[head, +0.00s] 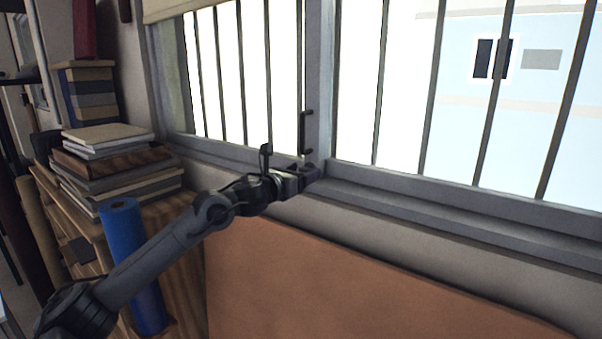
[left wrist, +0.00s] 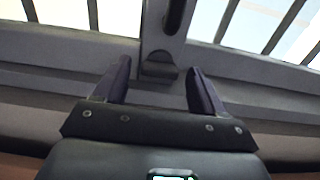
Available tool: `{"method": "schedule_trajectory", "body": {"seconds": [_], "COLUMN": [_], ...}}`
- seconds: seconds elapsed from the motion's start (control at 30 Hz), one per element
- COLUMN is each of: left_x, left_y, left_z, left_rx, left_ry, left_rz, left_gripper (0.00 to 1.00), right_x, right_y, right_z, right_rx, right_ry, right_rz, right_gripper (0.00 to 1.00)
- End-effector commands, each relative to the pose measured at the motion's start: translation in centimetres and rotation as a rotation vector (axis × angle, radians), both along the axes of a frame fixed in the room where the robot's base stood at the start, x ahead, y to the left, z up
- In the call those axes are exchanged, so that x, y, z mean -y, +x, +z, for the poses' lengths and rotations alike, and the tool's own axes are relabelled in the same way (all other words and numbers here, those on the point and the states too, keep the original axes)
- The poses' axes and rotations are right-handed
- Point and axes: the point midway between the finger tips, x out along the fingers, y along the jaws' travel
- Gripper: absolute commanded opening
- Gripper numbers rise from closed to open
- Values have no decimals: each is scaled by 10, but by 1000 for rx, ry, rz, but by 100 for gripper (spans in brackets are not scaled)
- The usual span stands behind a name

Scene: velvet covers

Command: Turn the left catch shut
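A small dark catch (left wrist: 160,67) sits on the lower part of the window frame, at the centre of the left wrist view, just below a dark upright handle (left wrist: 174,15). My left gripper (left wrist: 163,82) is open, with one finger on either side of the catch in the picture. No contact with the catch is visible, and I cannot tell how far the fingertips are from it. In the head view my left gripper (head: 310,172) reaches the window's bottom rail below the handle (head: 306,132), and it covers the catch there. My right gripper is not in view.
The barred window (head: 420,100) has a grey sill (head: 430,205) along its foot. An orange-brown panel (head: 330,290) stands below it. At the left are a stack of books (head: 115,165) and a blue roll (head: 135,260) close to my left arm.

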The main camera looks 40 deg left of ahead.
Motion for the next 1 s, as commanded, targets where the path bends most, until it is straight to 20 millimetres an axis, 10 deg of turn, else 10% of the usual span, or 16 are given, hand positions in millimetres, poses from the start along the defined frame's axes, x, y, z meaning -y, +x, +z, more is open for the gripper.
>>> {"method": "schedule_trajectory", "body": {"seconds": [0.37, 1.0], "left_x": [0, 0], "left_y": [0, 0], "left_z": [0, -1], "left_rx": [0, 7], "left_ry": [0, -257], "left_rz": [1, 0], "left_gripper": [14, 14], "right_x": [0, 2], "right_y": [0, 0], "right_z": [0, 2], "right_rx": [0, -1], "right_ry": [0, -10], "right_rz": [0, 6], "right_gripper": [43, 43]}}
